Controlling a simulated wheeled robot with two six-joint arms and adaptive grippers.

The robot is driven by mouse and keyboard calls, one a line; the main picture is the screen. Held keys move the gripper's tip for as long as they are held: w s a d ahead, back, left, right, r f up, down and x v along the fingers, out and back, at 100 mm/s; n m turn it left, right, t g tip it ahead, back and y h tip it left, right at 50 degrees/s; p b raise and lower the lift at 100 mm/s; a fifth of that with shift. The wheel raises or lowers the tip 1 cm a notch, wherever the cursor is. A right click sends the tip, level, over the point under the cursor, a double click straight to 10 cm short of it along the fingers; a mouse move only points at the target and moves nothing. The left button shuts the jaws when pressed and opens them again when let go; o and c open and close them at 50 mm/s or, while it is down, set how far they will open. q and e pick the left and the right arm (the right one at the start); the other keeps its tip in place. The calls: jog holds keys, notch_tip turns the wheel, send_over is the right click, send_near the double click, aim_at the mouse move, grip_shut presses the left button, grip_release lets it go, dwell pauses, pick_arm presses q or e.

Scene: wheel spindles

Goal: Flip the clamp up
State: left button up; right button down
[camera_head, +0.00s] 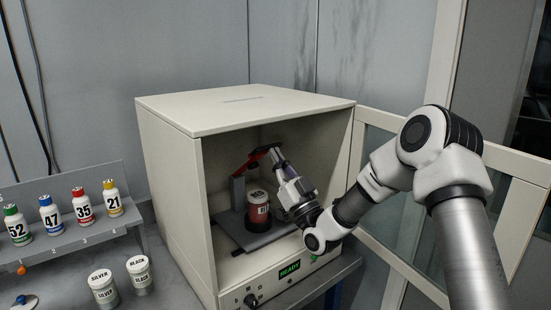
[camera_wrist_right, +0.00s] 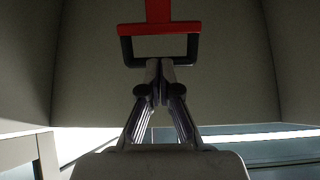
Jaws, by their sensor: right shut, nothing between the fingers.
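The clamp (camera_head: 256,158) is a red lever with a dark frame, on a grey post inside the open cream cabinet (camera_head: 145,150). In the right wrist view the red clamp (camera_wrist_right: 158,28) is at the top, with its dark bracket just beyond my fingertips. A red-brown jar with a white lid (camera_head: 258,197) stands upright below the clamp on a dark plate. My right gripper (camera_head: 277,152) reaches into the cabinet and is shut and empty, its tips at the dark end of the clamp. In the right wrist view my right gripper (camera_wrist_right: 160,62) shows its fingertips together. Whether they touch the bracket I cannot tell. My left gripper is not in view.
The cabinet front has a green READY display (camera_head: 289,269) and a black knob (camera_head: 251,300). Its side walls and roof enclose my right gripper. A grey rack (camera_head: 75,243) at the left holds several numbered bottles, with white-lidded jars (camera_head: 103,287) in front.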

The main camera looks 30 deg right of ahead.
aim_at(271, 146)
jog(key=shift+g, duration=0.8)
jog(key=w+r+p, duration=0.1)
jog(key=p, duration=0.1)
jog(key=w+r+p, duration=0.1)
jog(key=r+p, duration=0.1)
jog(key=shift+w+r, duration=0.2)
jog(key=shift+r, duration=0.1)
jog(key=shift+w+a+r+g+b, duration=0.2)
jog(key=shift+w+r+g+b, duration=0.15)
jog(key=shift+w+r, duration=0.55)
